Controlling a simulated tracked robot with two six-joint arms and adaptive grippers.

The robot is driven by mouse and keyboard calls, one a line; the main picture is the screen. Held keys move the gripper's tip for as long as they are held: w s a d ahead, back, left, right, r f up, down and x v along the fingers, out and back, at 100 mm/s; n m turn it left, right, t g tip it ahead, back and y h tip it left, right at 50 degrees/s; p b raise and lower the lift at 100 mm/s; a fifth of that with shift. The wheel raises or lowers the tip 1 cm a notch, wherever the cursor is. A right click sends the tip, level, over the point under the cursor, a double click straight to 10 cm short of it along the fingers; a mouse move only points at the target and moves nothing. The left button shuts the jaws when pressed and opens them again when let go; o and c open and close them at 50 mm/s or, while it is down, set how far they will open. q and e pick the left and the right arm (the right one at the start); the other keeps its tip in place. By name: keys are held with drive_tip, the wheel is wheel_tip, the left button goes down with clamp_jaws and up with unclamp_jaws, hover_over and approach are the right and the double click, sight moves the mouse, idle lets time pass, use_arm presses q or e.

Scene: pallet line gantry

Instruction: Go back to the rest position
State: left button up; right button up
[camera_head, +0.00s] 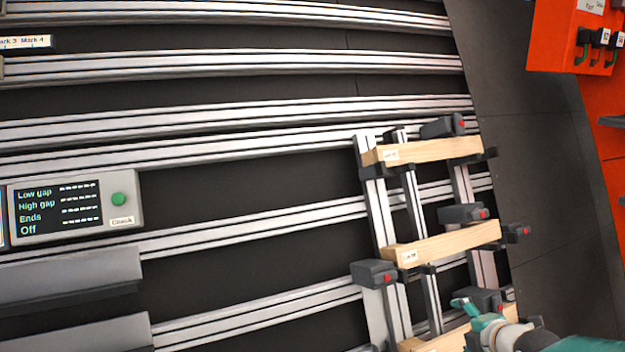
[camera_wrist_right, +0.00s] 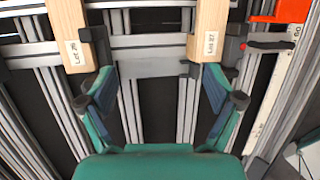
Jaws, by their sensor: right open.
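My right gripper (camera_head: 472,308) is at the lower right of the head view, beside the lowest wooden bar (camera_head: 452,338), with its teal arm coming from the bottom right corner. In the right wrist view my right gripper (camera_wrist_right: 158,85) is open, with nothing between its fingers. Beyond its fingertips are a wooden bar marked Lot 26 (camera_wrist_right: 69,22) on the left and one marked Lot 27 (camera_wrist_right: 209,22) on the right. I cannot tell whether the fingers touch the bars. My left gripper is in neither view.
Two more wooden bars, the upper (camera_head: 435,149) and middle (camera_head: 450,242), lie across a metal frame with dark clamps (camera_head: 375,274). A control panel (camera_head: 75,207) with a green button stands left. Long metal rails (camera_head: 250,62) cross the view. A red rack (camera_head: 552,45) is at upper right.

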drive_tip(key=s+a+f+n+g+y, duration=0.1)
drive_tip(key=s+a+f+n+g, duration=0.2)
drive_tip(key=s+a+f+n, duration=0.35)
drive_tip(key=s+a+f+n+g, duration=0.2)
drive_tip(key=s+a+f+n, duration=0.15)
drive_tip(key=f, duration=0.65)
drive_tip(key=s+a+f+n+g+y, duration=0.1)
drive_tip(key=s+a+f+n+g, duration=0.25)
drive_tip(key=s+f+n, duration=0.35)
drive_tip(key=s+a+f+n, duration=0.2)
drive_tip(key=s+n, duration=0.3)
drive_tip(key=n, duration=0.5)
drive_tip(key=s+a+f+n+g, duration=0.1)
drive_tip(key=s+n, duration=0.4)
drive_tip(key=n, duration=0.6)
drive_tip(key=s+a+f+n+g+y, duration=0.1)
drive_tip(key=s+a+f+n, duration=0.3)
drive_tip(key=n, duration=0.7)
drive_tip(key=shift+s+f, duration=0.5)
